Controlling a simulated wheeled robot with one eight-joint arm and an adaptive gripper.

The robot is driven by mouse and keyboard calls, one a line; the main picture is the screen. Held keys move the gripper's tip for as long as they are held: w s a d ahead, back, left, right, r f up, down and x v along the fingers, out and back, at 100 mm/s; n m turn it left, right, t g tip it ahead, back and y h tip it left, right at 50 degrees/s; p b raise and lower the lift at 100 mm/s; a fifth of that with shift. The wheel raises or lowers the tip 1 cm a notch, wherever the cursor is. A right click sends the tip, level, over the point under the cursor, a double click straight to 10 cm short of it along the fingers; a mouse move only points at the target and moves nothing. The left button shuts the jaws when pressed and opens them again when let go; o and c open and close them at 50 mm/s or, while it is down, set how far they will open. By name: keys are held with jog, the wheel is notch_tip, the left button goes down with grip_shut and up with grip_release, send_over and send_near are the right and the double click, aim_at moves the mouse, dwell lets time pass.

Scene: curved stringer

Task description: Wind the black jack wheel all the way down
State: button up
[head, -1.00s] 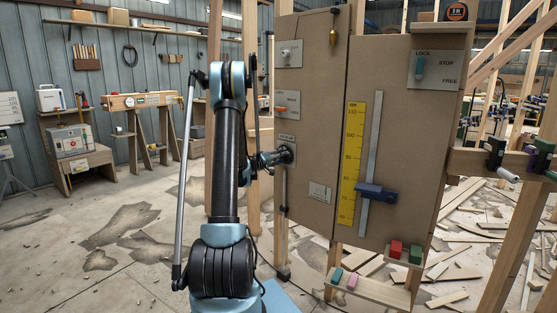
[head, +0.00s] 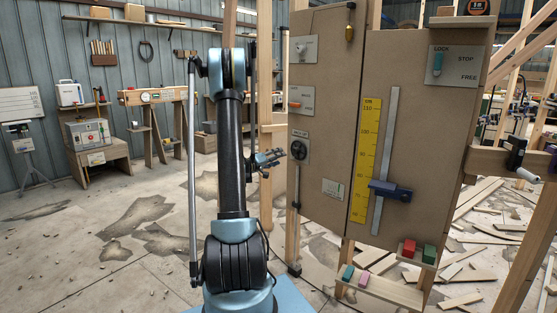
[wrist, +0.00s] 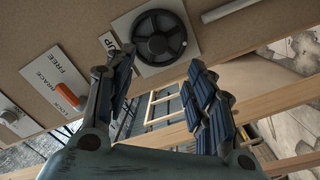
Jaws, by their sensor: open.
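The black jack wheel (head: 299,150) sits on a light plate on the left side of the brown panel. In the wrist view the wheel (wrist: 159,38) is a round black disc with spokes and a hub, with "UP" lettering beside it. My gripper (head: 275,158) is just left of the wheel in the head view, apart from it. In the wrist view my gripper (wrist: 158,95) shows two spread, ribbed dark fingers with nothing between them; the wheel lies beyond their tips. A vertical rod (head: 295,205) runs down below the wheel.
An orange lever (head: 296,104) labelled LOCK, BRACE, FREE and another switch sit above the wheel. A yellow scale (head: 366,160) with a blue slider (head: 390,190) is to the right. A wooden post (head: 265,200) stands behind my gripper.

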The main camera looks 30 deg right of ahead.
dwell(0.3)
jog(key=n, duration=1.4)
send_near(294, 152)
jog(key=x, duration=0.8)
jog(key=shift+w+d, duration=0.1)
jog(key=shift+d, duration=0.05)
jog(key=c, duration=1.1)
